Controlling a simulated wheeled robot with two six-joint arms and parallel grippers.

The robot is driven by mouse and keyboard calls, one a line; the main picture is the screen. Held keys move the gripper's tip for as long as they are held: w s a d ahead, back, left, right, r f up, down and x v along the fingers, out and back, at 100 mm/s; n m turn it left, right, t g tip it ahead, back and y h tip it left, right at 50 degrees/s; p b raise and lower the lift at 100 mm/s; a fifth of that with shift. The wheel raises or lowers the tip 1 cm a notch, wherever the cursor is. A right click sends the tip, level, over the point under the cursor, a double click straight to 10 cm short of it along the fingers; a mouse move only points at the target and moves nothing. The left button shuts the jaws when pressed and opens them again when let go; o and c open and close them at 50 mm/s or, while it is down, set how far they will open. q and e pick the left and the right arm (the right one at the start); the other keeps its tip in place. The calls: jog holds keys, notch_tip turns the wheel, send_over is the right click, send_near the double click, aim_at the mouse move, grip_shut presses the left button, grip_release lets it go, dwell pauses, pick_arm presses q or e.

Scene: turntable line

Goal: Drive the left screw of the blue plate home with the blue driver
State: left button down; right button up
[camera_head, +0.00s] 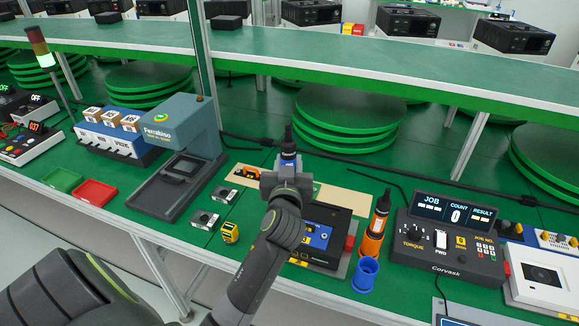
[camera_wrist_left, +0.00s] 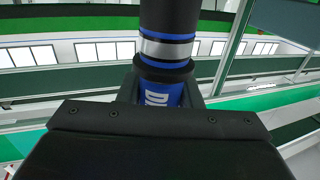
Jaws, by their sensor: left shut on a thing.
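My left gripper (camera_head: 288,172) is shut on the blue driver (camera_head: 288,156), which stands roughly upright with its black top above the fingers. The driver also shows in the left wrist view (camera_wrist_left: 168,18), with a silver band and blue rings, between the jaws (camera_wrist_left: 165,92). Its tip is hidden behind my gripper and arm. The blue plate (camera_head: 319,236) lies on a black unit to the right of my left forearm, which partly covers it. The plate's screws are too small to tell apart. My right gripper is not in view.
An orange driver (camera_head: 377,226) stands right of the black unit, behind an empty-looking blue cup (camera_head: 365,274). The torque controller (camera_head: 449,245) is farther right. A grey press (camera_head: 178,160), a red tray (camera_head: 94,193) and a green tray (camera_head: 63,180) are at left.

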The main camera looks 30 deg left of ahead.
pick_arm(q)
jog(key=shift+s+d+f+b, duration=0.1)
jog(key=shift+d+f+b, duration=0.05)
jog(key=shift+f+b, duration=0.55)
jog(key=shift+f, duration=0.05)
notch_tip(320, 180, down, 3)
jog(key=b, duration=0.2)
jog(key=shift+f+b, duration=0.2)
jog(key=shift+b, duration=0.2)
jog(key=shift+f+b, duration=0.4)
jog(key=shift+b, duration=0.05)
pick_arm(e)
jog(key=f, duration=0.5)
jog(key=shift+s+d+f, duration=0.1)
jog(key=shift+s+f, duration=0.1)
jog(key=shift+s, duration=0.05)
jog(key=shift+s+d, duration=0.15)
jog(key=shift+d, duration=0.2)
pick_arm(q)
jog(key=shift+f+b, duration=0.25)
jog(key=shift+b, duration=0.05)
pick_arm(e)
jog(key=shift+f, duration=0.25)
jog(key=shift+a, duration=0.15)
